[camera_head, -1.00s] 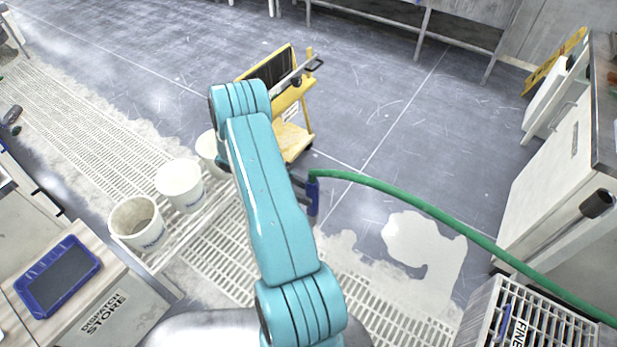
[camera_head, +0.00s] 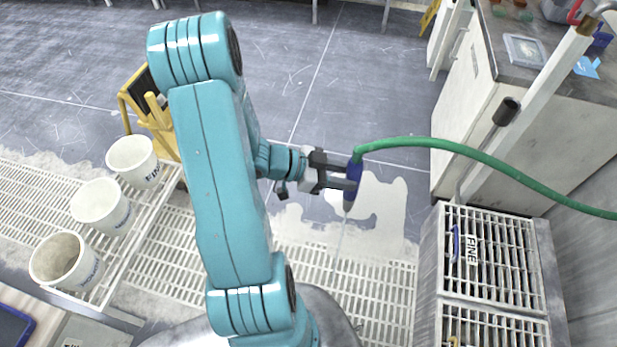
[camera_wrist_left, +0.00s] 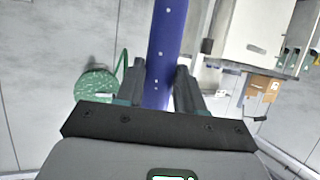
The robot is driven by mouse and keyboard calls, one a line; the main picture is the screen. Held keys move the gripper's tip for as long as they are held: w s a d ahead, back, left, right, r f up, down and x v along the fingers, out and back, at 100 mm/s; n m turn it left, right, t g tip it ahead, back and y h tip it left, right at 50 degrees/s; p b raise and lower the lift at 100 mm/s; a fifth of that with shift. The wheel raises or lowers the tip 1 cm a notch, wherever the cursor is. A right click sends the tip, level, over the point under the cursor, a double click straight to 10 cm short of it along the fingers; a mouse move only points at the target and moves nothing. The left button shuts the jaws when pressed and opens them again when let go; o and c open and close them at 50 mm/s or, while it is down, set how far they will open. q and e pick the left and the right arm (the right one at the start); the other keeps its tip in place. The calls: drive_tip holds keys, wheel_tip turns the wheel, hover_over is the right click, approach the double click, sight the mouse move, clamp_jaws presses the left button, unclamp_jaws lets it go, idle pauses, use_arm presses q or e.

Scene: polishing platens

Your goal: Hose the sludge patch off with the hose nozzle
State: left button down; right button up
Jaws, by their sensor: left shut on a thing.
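My left gripper (camera_head: 335,173) is shut on the blue hose nozzle (camera_head: 353,184), with the green hose (camera_head: 455,148) running from its top to the right. The nozzle points down over the floor, and a thin pale streak shows below its tip. In the left wrist view the blue nozzle (camera_wrist_left: 166,45) stands between the two dark fingers. The pale sludge patch (camera_head: 388,205) lies on the grey floor just behind and right of the nozzle, bordering the floor grating. The nozzle hides part of it. My right gripper is not in view.
Three white buckets (camera_head: 101,206) stand in a row on a rack at the left. A yellow cart (camera_head: 150,112) is partly behind my arm. A crate with a white grid marked FINE (camera_head: 492,255) is at the right. A cabinet (camera_head: 468,95) stands behind it. Green coiled hose (camera_wrist_left: 95,84) shows in the wrist view.

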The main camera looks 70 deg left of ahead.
use_arm(q)
drive_tip(key=w+d+r+b, duration=0.1)
drive_tip(key=w+d+r, duration=0.1)
drive_tip(key=w+d, duration=0.4)
drive_tip(key=w+d+r+b, duration=0.1)
drive_tip(key=w+d, duration=0.6)
drive_tip(key=w, duration=0.8)
drive_tip(key=w+d+r+b, duration=0.1)
drive_tip(key=w+d+r, duration=0.2)
drive_tip(key=w+d, duration=0.3)
drive_tip(key=w, duration=0.5)
drive_tip(key=shift+d+b, duration=0.3)
drive_tip(key=shift+d, duration=0.1)
drive_tip(key=shift+r, duration=0.15)
